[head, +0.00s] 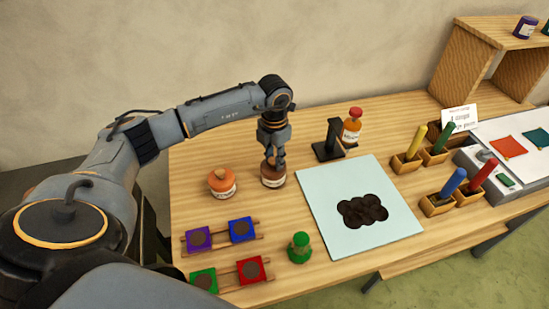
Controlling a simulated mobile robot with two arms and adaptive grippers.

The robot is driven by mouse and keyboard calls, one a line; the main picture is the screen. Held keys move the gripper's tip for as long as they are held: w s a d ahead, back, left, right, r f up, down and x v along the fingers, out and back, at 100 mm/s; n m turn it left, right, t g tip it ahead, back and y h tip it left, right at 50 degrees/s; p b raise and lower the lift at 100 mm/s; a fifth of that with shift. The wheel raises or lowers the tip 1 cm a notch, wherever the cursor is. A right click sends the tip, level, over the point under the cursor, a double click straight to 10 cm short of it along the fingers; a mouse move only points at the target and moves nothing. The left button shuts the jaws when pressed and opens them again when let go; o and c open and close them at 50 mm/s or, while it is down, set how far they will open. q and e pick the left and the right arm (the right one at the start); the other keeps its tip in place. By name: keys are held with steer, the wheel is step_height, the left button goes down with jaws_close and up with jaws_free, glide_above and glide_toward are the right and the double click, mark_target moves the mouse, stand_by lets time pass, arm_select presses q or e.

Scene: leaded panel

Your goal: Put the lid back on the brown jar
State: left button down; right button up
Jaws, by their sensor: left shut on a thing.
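The brown jar (273,182), with a pale label, stands on the wooden table left of the pale blue sheet. My left gripper (274,163) points straight down at the jar's top. It is shut on what looks like the jar's brown lid (270,169), largely hidden by the fingers. The lid is at the mouth of the jar, but I cannot tell whether it is seated or slightly above. My right gripper is not in view.
An orange jar (222,184) stands close left of the brown jar. A green jar (299,248) and racks with coloured squares (240,230) are in front. A black stand (328,146) and orange bottle (352,128) are behind right. The sheet (325,205) bears a dark patch.

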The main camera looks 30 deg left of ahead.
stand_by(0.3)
arm_select(q)
steer(key=c, duration=0.5)
jaws_free()
steer(key=shift+r+p, duration=2.1)
steer(key=shift+r, duration=1.45)
steer(key=shift+c, duration=0.6)
jaws_close()
steer(key=shift+f, duration=0.2)
